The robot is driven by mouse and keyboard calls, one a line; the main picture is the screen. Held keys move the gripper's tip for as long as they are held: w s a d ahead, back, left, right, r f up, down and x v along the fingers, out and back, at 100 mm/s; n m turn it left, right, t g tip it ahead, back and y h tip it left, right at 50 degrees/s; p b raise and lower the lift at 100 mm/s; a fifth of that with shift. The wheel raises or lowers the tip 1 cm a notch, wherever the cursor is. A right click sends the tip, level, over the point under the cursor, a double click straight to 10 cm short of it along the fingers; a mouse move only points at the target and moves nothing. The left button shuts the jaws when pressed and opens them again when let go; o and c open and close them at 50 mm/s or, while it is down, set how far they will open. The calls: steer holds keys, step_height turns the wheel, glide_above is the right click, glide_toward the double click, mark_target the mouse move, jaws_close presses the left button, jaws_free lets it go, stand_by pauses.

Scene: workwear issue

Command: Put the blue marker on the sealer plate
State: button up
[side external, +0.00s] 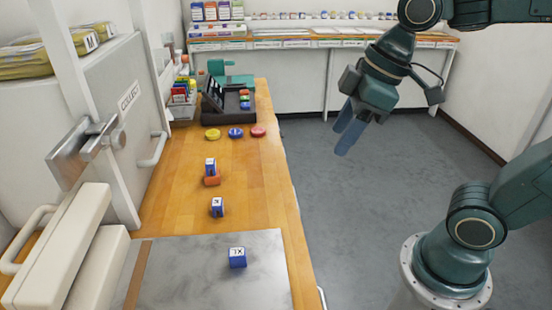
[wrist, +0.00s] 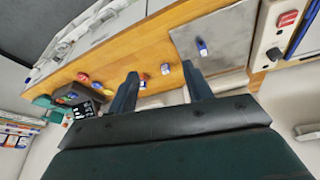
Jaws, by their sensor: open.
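The sealer plate is likely the grey metal plate (side external: 190,275) at the near end of the wooden bench. A blue marker block with a white top reading XL (side external: 237,258) sits on it; both plate (wrist: 222,28) and block (wrist: 202,47) show in the wrist view. Another blue block with a white top (side external: 217,208) stands on bare wood. My gripper (side external: 347,134) is open and empty, raised over the floor to the right of the bench.
Yellow (side external: 212,135), blue (side external: 235,133) and red (side external: 258,132) discs lie before an open black case (side external: 226,100). A pale sealer arm (side external: 90,260) and a lever (side external: 85,145) stand left of the plate. Clear wood lies along the bench's right side.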

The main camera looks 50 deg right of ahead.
steer(key=s+d+f+m+t+h, duration=0.1)
steer(key=s+d+m, duration=0.3)
steer(key=s+m, duration=0.1)
steer(key=shift+s+d+m+t+h, duration=0.25)
steer(key=shift+d+m+t+h, duration=0.15)
steer(key=shift+m, duration=0.3)
